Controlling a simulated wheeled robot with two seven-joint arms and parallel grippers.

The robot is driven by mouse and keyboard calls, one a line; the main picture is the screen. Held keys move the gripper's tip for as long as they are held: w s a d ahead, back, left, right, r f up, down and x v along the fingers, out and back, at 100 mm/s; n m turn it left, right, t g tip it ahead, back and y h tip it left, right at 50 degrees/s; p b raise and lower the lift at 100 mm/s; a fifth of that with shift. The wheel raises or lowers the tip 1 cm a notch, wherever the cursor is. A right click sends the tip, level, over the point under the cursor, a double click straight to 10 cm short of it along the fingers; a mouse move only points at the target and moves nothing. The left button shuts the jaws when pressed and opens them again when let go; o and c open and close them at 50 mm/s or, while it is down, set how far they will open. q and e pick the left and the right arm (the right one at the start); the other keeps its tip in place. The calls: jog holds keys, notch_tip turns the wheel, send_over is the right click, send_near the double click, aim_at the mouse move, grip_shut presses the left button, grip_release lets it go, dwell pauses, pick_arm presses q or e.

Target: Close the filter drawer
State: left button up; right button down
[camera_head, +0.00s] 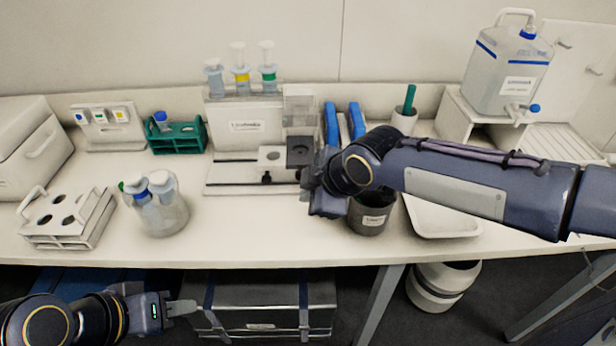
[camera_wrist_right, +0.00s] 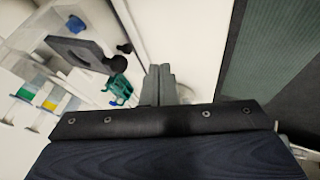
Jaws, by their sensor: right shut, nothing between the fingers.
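The filter drawer looks to be the dark plate (camera_head: 300,152) at the right end of the white instrument (camera_head: 245,125). In the right wrist view a dark plate with a round opening and a black knob (camera_wrist_right: 85,50) sticks out from a clear housing (camera_wrist_right: 35,45). My right gripper (camera_wrist_right: 160,72) is shut and empty, apart from the plate, to the right of and below its knob in that view. In the head view my right wrist is just right of the drawer and hides the fingers. My left gripper (camera_head: 183,308) is low at the bench's front edge, away from the instrument; its opening is unclear.
A dark bucket (camera_head: 370,220) stands close beside my right wrist, with a white tray (camera_head: 440,218) to its right. A bottle cluster (camera_head: 160,212) and a white rack (camera_head: 70,228) stand left. The bench front before the instrument is clear.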

aim_at(301, 157)
jog(key=shift+w+a+p, duration=0.15)
jog(key=shift+w+p, duration=0.4)
jog(key=shift+w, duration=1.4)
jog(key=w+p, duration=0.2)
jog(key=w, duration=0.6)
jog(key=shift+r, duration=0.1)
jog(key=shift+w, duration=0.1)
